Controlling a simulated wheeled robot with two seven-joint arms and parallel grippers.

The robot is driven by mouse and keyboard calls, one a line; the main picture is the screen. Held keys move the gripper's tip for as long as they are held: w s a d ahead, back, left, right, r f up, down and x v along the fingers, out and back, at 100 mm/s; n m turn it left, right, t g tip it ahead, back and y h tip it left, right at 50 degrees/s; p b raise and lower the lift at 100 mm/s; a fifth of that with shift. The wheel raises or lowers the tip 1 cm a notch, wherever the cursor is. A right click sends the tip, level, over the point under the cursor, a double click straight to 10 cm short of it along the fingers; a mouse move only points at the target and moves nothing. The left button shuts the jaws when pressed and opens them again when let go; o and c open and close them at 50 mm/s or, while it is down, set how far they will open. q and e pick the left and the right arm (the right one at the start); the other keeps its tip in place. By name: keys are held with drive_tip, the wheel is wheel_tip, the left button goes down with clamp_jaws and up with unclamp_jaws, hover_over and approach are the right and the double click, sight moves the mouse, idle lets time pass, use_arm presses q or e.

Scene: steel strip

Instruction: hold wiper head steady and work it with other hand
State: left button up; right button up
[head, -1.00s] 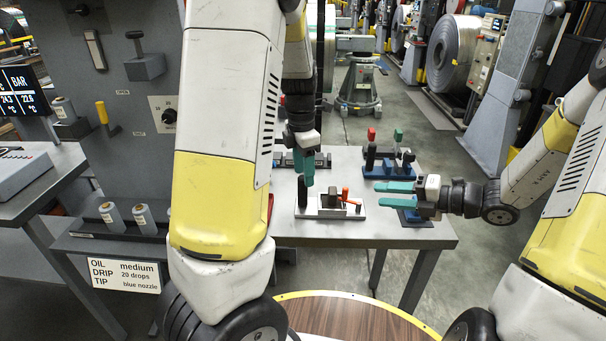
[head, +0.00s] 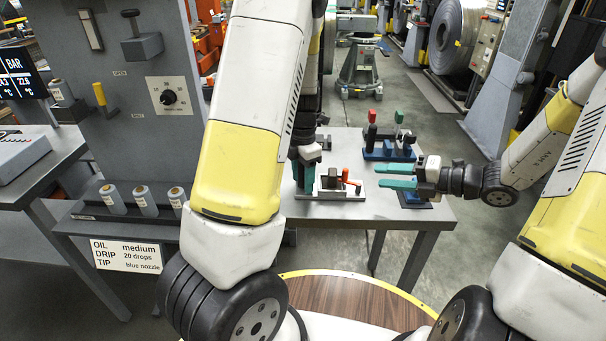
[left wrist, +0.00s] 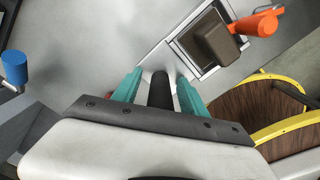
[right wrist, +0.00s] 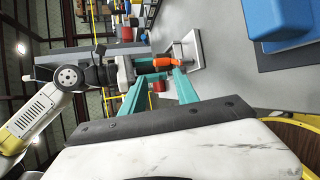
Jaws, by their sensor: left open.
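A wiper head unit stands on the steel table: a pale base plate (head: 345,194), a brown block (head: 330,182) and an orange-red lever (head: 346,176). In the left wrist view its brown block (left wrist: 207,45) and orange lever (left wrist: 255,23) are at upper right. My left gripper (head: 304,177) is down at the unit's left end. In the left wrist view its teal fingers stand open on both sides of a black upright grip (left wrist: 161,90); contact cannot be told. My right gripper (head: 395,176) is open and empty, to the right of the unit, its fingers pointing left.
A blue fixture (head: 390,150) with red and green knobs stands behind on the table (head: 430,212). A grey panel with a dial (head: 168,97) and several small bottles (head: 146,201) are at the left.

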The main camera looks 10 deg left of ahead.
use_arm(q)
clamp_jaws()
idle(2.4)
